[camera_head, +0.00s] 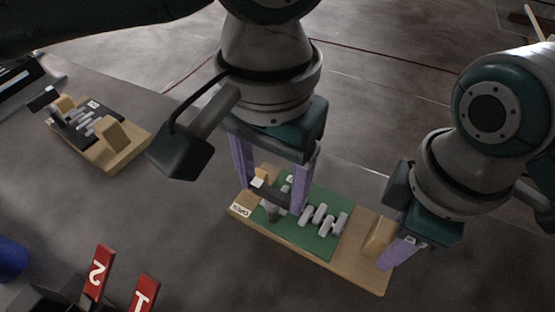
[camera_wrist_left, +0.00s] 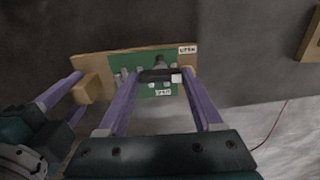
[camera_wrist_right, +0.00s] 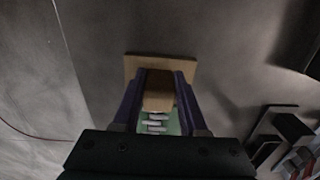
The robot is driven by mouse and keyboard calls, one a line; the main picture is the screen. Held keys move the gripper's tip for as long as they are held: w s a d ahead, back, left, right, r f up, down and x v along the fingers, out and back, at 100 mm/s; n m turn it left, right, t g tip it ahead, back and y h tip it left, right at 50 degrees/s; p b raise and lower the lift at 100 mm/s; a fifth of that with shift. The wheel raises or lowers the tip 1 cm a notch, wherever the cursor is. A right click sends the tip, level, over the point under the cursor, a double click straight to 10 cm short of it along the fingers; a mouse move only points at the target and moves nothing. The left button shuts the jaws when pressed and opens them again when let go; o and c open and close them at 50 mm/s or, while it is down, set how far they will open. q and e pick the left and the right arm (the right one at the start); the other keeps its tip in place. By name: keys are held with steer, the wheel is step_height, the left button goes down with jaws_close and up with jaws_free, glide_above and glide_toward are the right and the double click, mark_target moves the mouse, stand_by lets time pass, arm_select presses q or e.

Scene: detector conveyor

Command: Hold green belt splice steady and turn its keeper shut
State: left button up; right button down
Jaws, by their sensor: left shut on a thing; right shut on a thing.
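The green belt splice (camera_head: 320,243) is a green plate with grey bars on a wooden board (camera_head: 300,255). Its keeper (camera_head: 268,193), a dark bar with a white end, lies across the near-left part; it also shows in the left wrist view (camera_wrist_left: 155,76). My left gripper (camera_head: 273,200) points down over the plate, shut on the keeper, its fingers at the bar's two ends. My right gripper (camera_head: 390,252) is shut on the wooden block (camera_head: 379,236) at the board's right end; in the right wrist view the block (camera_wrist_right: 158,92) sits between the fingers.
Another splice (camera_head: 87,122), dark on a wooden board (camera_head: 122,160), lies at the left. White labels, one reading OPEN (camera_head: 240,209), mark the green splice. The surface between the boards is clear.

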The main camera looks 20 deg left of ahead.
mark_target(272, 190)
arm_select(q)
steer(key=shift+m, duration=0.3)
steer(key=m, duration=0.3)
steer(key=shift+m, duration=2.5)
steer(key=o, duration=1.4)
steer(key=shift+r, duration=0.1)
step_height(272, 190, up, 12)
steer(key=shift+f, duration=0.1)
